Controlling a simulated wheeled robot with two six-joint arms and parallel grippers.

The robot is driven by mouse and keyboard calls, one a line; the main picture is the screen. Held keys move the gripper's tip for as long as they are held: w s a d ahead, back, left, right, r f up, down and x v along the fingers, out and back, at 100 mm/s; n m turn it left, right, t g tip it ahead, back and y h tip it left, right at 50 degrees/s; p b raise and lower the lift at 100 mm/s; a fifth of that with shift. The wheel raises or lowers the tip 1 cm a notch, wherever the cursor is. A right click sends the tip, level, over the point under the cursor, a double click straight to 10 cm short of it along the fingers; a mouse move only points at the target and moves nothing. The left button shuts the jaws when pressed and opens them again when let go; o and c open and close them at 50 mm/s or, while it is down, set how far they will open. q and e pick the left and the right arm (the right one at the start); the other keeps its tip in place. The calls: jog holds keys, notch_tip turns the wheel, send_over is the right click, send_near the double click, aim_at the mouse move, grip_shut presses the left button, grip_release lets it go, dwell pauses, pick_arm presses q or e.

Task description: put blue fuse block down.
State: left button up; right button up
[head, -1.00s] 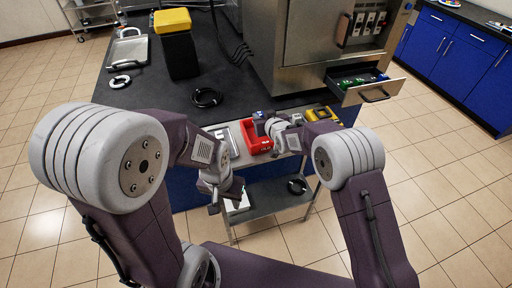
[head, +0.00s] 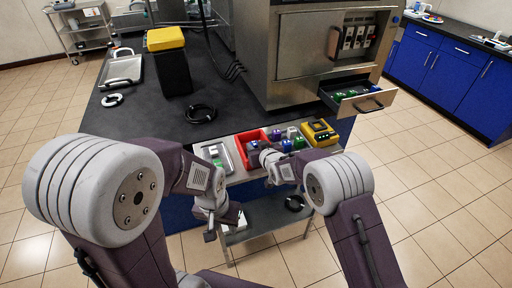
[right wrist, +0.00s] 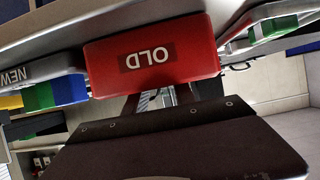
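A red bin (head: 241,149) marked OLD stands on the small cart. It also shows close up and upside down in the right wrist view (right wrist: 150,65). My right gripper (head: 262,153) is at the right side of this bin in the head view. A dark bluish-purple shape (head: 253,146) lies at its tip, over the bin; I cannot tell whether it is a block or a finger. Its fingers' opening is hidden. A blue block (head: 287,146) sits right of the bin; a blue block (right wrist: 69,88) shows near the NEW label. My left gripper (head: 211,236) hangs low, left of the cart, its fingers unclear.
A grey tray (head: 213,152) with green pieces lies left of the bin. A yellow device (head: 320,132) stands at the cart's right end. An open drawer (head: 352,100) with green pieces juts from the steel cabinet behind. A black cable coil (head: 200,113) lies on the counter.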

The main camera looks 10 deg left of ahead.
jog(key=shift+o, duration=0.9)
jog(key=shift+r+p, duration=0.3)
jog(key=shift+s+d, duration=0.15)
jog(key=shift+s, duration=0.1)
jog(key=v, duration=1.1)
jog(key=shift+s+b, duration=0.15)
jog(key=shift+b, duration=0.25)
